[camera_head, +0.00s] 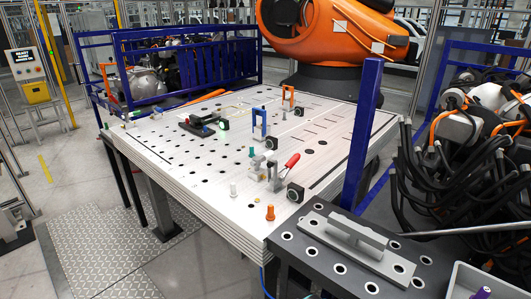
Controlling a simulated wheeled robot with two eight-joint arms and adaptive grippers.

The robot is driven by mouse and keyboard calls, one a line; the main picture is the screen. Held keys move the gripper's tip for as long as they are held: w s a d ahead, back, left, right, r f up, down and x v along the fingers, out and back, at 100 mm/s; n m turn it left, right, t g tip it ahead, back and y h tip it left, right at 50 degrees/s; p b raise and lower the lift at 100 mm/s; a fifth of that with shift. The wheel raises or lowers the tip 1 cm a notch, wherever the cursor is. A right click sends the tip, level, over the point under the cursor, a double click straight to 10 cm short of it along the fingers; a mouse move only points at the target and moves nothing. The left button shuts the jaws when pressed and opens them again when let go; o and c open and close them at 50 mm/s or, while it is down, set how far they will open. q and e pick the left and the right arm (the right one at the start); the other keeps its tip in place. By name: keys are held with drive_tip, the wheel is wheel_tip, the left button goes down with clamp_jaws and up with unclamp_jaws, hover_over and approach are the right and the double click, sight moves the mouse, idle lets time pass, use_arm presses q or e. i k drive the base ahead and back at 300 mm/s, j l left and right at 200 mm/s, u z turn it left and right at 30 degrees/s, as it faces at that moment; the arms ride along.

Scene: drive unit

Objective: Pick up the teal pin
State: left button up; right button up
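A small teal pin (252,152) appears to stand upright near the middle of the white perforated table (180,172), just behind the toggle clamp. It is small, so its lower end and seat are hard to make out. Neither of my grippers shows clearly in the head view, and nothing is seen touching the pin.
A red-handled toggle clamp (290,162), an orange pin (270,212) and a white pin (233,188) stand nearby. A blue post (362,135) rises at the table's right edge. A dark perforated plate (340,268) and a grey bin (470,276) with a purple pin (482,293) are in front.

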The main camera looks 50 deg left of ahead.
sight(251, 148)
drive_tip(key=u, duration=1.85)
drive_tip(key=j+z, duration=0.1)
drive_tip(key=z, duration=0.35)
drive_tip(key=i+j+z, duration=0.1)
drive_tip(key=z, duration=0.35)
drive_tip(key=j+z, duration=0.15)
drive_tip(key=z, duration=0.3)
drive_tip(key=j+z, duration=0.2)
drive_tip(key=j, duration=0.25)
drive_tip(key=j+z, duration=0.15)
drive_tip(key=j, duration=0.25)
drive_tip(key=j+z, duration=0.2)
drive_tip(key=j, duration=0.25)
drive_tip(key=k+j+z, duration=0.2)
drive_tip(key=j, duration=0.2)
drive_tip(key=j+z, duration=0.2)
drive_tip(key=j, duration=0.2)
drive_tip(key=k+j+z, duration=0.15)
drive_tip(key=j, duration=0.25)
